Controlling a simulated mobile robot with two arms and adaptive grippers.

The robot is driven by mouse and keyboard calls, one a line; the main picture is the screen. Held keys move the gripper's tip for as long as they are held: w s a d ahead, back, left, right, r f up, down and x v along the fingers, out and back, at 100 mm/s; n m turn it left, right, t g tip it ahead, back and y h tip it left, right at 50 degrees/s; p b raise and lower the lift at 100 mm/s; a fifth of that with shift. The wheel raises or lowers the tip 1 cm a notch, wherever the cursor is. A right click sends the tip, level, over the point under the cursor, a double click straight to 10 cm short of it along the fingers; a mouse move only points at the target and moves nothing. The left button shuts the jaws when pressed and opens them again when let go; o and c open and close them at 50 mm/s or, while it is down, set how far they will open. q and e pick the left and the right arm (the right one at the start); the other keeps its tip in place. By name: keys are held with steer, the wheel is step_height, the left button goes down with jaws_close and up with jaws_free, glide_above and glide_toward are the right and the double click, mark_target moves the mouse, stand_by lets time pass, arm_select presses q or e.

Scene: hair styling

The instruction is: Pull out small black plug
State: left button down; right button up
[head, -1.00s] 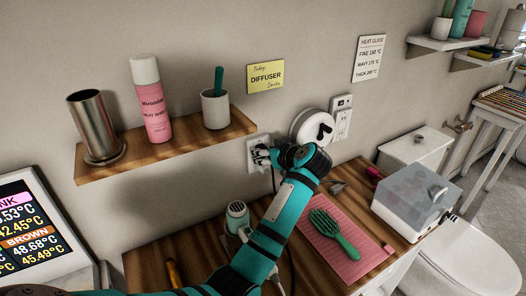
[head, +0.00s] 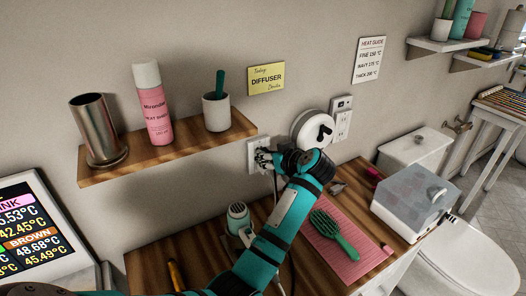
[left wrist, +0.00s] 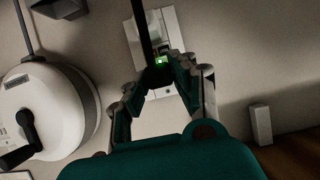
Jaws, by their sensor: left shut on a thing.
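The white wall outlet (head: 252,156) is below the right end of the wooden shelf. My left gripper (head: 264,158) is right at it, its fingers pointing at the wall. In the left wrist view the left gripper (left wrist: 160,78) is shut on the small black plug (left wrist: 158,72), which is mostly hidden between the fingertips. A black cord (left wrist: 145,30) runs from there to the top of that view, across the outlet plate (left wrist: 167,22). A small green light (left wrist: 160,60) glows beside the fingertips. I cannot tell how far the plug sits in the outlet. My right gripper is not in view.
A round white wall device (head: 312,129) with a black handle is close right of my left gripper. The wooden shelf (head: 130,165) holds a metal cup, spray can and pot. Below, the counter (head: 205,243) carries a hair dryer (head: 238,217), pink mat and green brush (head: 333,233).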

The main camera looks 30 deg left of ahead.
arm_select(q)
steer(key=shift+s+d+r, duration=0.15)
steer(key=shift+s+d, duration=0.1)
steer(key=shift+d, duration=0.25)
steer(key=shift+s+d+p, duration=0.35)
steer(key=shift+d+p, duration=0.2)
steer(key=shift+p, duration=0.1)
steer(key=shift+s+d+p, duration=0.3)
steer(key=shift+d+p, duration=0.25)
steer(key=shift+p, duration=0.05)
